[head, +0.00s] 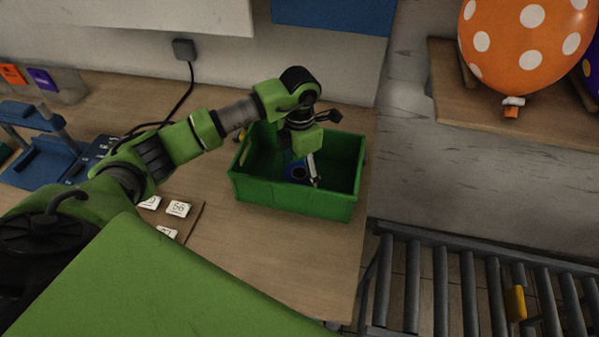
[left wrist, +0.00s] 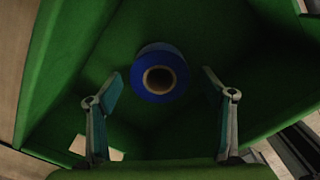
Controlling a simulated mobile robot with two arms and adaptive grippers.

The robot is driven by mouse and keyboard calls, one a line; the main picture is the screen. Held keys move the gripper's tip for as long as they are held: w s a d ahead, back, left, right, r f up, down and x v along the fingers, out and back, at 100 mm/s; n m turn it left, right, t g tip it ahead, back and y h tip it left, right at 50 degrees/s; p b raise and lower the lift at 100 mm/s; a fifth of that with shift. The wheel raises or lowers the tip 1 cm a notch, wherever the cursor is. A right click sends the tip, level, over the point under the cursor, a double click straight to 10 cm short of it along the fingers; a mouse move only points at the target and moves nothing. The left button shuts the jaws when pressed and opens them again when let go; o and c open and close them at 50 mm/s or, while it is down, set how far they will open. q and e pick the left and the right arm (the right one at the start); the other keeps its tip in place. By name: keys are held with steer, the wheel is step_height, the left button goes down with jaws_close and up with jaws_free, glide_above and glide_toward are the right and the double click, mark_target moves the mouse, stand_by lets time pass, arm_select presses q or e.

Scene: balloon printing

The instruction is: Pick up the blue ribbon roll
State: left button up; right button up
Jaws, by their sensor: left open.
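The blue ribbon roll (left wrist: 160,72) lies inside the green bin, with its round core hole facing the left wrist camera. In the head view the roll (head: 297,172) shows only partly behind my gripper. My left gripper (head: 314,170) reaches down into the green bin (head: 295,202). In the left wrist view its two fingers (left wrist: 161,92) are spread wide, one to each side of the roll and apart from it. Nothing is between the fingertips in their grip. My right gripper is not in view.
The bin stands on a wooden table (head: 235,245) near its right edge. White cards (head: 178,208) lie left of the bin. A blue press-like device (head: 40,150) is at far left. A roller conveyor (head: 470,285) lies right of the table. An orange dotted balloon (head: 525,45) is at upper right.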

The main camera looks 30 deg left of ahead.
arm_select(q)
steer(key=shift+f, duration=0.85)
steer(key=c, duration=1.2)
